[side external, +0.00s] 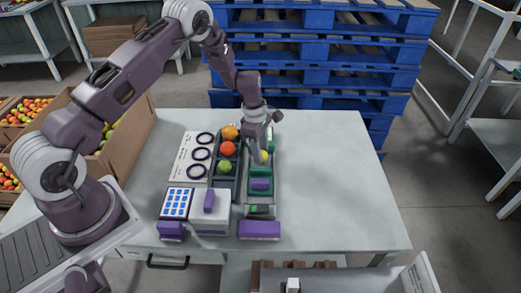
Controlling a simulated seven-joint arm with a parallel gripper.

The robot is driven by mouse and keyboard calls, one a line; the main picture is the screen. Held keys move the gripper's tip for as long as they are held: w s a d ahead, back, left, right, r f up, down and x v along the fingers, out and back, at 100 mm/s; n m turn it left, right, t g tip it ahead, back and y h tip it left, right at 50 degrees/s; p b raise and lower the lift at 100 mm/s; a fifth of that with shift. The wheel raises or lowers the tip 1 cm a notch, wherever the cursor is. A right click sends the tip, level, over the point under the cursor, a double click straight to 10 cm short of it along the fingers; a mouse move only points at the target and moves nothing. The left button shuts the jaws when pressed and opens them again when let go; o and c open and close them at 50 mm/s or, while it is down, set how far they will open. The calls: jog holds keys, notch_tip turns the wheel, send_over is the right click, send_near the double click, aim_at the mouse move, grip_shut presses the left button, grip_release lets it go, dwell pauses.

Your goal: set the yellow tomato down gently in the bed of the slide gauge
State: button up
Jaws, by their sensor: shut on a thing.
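My gripper (261,150) points down over the slide gauge (261,195), a long grey device with green and purple parts on the table. The gripper is shut on the yellow tomato (264,157), which shows as a small yellow patch at the fingertips. The tomato is at the far half of the gauge, beyond its green and purple slide pieces (261,178). The fingers hide part of it, and I cannot tell whether it touches the bed.
Left of the gauge, a dark tray (225,192) holds an orange, a red and a green tomato. A white sheet with purple rings (186,158) lies further left. A scale-like device with blue keys (177,203) stands in front. The table's right side (335,170) is clear.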

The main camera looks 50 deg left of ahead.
jog(key=shift+f, duration=0.55)
jog(key=o, duration=1)
jog(key=c, duration=0.3)
jog(key=shift+c, duration=0.2)
jog(key=shift+r, duration=3.5)
